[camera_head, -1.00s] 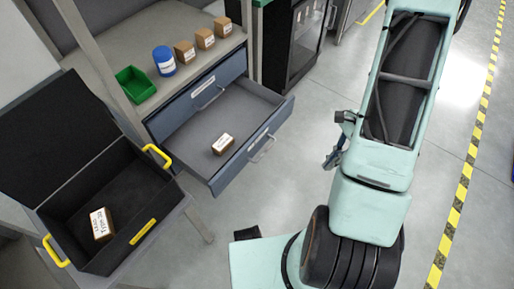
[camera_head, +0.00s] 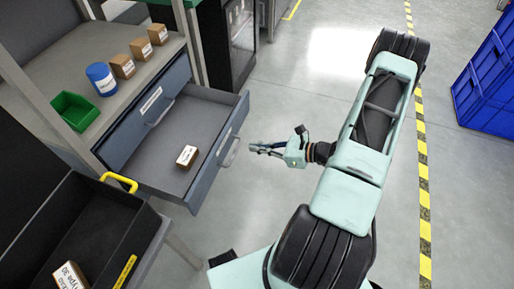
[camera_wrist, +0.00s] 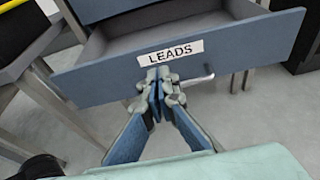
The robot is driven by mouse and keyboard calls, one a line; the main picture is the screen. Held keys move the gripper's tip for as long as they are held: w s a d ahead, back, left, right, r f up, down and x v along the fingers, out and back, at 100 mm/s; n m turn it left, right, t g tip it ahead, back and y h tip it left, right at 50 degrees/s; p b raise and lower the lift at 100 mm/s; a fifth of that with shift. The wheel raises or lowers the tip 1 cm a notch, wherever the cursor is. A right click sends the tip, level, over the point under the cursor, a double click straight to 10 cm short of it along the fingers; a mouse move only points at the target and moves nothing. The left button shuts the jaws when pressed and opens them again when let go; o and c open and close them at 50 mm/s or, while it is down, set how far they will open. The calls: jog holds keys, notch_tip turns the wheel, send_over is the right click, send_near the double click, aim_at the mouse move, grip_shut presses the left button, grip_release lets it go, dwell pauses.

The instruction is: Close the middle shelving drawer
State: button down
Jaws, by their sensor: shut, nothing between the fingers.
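The drawer (camera_head: 165,165) stands pulled out of the shelving unit, a small labelled box (camera_head: 187,156) lying inside it. In the wrist view its blue front (camera_wrist: 240,48) carries a "LEADS" label (camera_wrist: 170,52) and a metal handle (camera_wrist: 197,79). The handle (camera_head: 231,153) also shows in the head view. My gripper (camera_head: 252,148) is shut and empty, in front of the drawer front and close to the handle. In the wrist view my gripper (camera_wrist: 155,78) overlaps the lower edge of the front, just below the label; I cannot tell whether it touches.
A green bin (camera_head: 75,110), a blue jar (camera_head: 101,78) and several small boxes stand on the shelf top. A black case (camera_head: 85,215) with yellow handles is at lower left. A blue crate (camera_head: 490,80) is at right.

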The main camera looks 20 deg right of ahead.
aim_at(221, 142)
jog(key=x, duration=0.3)
jog(key=b+x, duration=0.1)
jog(key=x, duration=0.5)
jog(key=shift+w+a+r, duration=0.15)
jog(key=shift+a+r, duration=0.1)
jog(key=shift+r, duration=0.05)
jog(key=shift+w+a, duration=0.25)
jog(key=shift+w, duration=0.05)
jog(key=shift+a, duration=0.1)
jog(key=w+a+b, duration=0.4)
jog(key=w+a, duration=1.1)
jog(key=a, duration=0.2)
jog(key=shift+w+a, duration=0.15)
